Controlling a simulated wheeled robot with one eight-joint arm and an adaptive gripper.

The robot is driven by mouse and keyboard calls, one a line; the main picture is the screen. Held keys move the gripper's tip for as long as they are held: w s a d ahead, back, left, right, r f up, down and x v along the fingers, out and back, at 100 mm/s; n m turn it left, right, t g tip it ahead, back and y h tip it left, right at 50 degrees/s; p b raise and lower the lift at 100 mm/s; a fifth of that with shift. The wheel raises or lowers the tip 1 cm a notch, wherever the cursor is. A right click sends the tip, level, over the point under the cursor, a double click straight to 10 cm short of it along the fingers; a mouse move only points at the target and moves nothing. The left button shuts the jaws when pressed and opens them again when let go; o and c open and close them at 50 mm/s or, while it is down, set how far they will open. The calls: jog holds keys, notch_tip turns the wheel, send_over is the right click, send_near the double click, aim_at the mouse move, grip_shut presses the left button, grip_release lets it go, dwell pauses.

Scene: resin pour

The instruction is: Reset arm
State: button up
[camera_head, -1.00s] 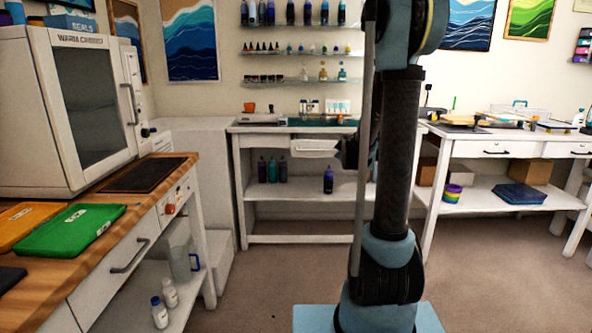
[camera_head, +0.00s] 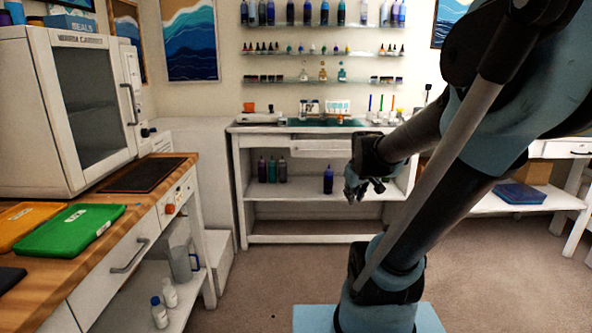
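My gripper (camera_head: 361,192) shows right of the middle, at the end of my bent arm. It looks dark and small, in front of the shelf of the white bench (camera_head: 240,180) at the back. Its fingers are too small and dark to tell whether they are open or shut. No held thing can be made out. My arm leans to the right and folds back toward the middle, hiding much of the right side.
The warm cabinet (camera_head: 90,110) stands on the wooden counter (camera_head: 185,165) at the left, with a green case (camera_head: 70,230) in front. A dark blue bottle (camera_head: 328,180) stands on the back bench's shelf near my gripper. The carpet (camera_head: 270,270) between is clear.

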jog(key=s+f+m+g, duration=0.2)
jog(key=s+f, duration=0.1)
jog(key=s, duration=0.6)
jog(key=s+f+m+g, duration=0.1)
jog(key=s+f+g, duration=0.1)
jog(key=s, duration=0.7)
jog(key=shift+s+a+f+m, duration=0.3)
jog(key=shift+f+m, duration=0.1)
jog(key=shift+f, duration=0.3)
jog(key=shift+w+f, duration=0.2)
jog(key=shift+w, duration=0.3)
